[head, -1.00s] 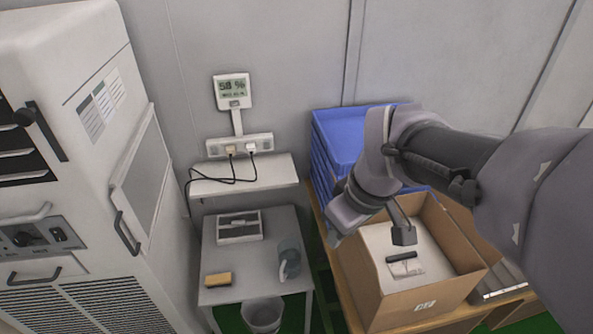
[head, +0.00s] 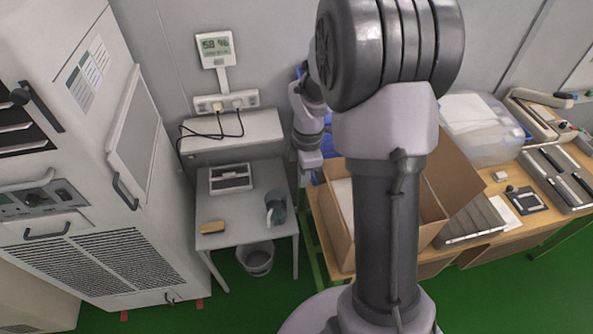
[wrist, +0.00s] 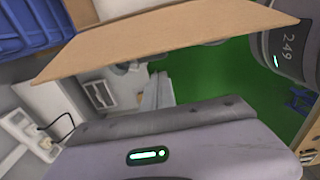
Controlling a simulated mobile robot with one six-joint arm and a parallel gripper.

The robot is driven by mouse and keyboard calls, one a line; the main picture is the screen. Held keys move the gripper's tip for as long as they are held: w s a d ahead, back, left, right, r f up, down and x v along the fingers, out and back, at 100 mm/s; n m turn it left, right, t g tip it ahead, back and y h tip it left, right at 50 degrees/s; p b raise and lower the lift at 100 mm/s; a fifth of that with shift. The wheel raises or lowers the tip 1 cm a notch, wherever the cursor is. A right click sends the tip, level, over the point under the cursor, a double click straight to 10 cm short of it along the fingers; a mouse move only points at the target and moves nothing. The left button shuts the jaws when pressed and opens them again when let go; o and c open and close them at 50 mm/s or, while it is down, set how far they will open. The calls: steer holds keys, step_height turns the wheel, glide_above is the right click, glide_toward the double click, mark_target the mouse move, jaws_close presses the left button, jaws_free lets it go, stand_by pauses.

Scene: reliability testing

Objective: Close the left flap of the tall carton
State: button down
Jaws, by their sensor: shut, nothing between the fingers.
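The tall brown carton (head: 337,226) stands on the wooden table, mostly hidden behind my arm in the head view. One flap (head: 462,178) stands out open on its right side. In the wrist view a cardboard flap (wrist: 165,42) stretches across the upper picture, open and slanted. It appears to be the left flap, which I cannot make out in the head view. My gripper (head: 311,160) is at the carton's left, shut and empty. In the wrist view its body (wrist: 185,145) fills the bottom, with a visible gap to the flap.
Blue crates (wrist: 32,28) stand close by the carton. A grey side table (head: 240,185) with a mug (head: 275,207) and a sponge (head: 212,227) is to the left. A clear bin (head: 480,130) and trays are on the right of the wooden table.

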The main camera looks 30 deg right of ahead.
steer(key=shift+s+d+r, duration=0.15)
steer(key=shift+d+r, duration=0.05)
steer(key=shift+d, duration=0.25)
steer(key=shift+s+d+r, duration=0.1)
steer(key=shift+d+r, duration=0.05)
steer(key=shift+d, duration=0.3)
steer(key=shift+d+r, duration=0.1)
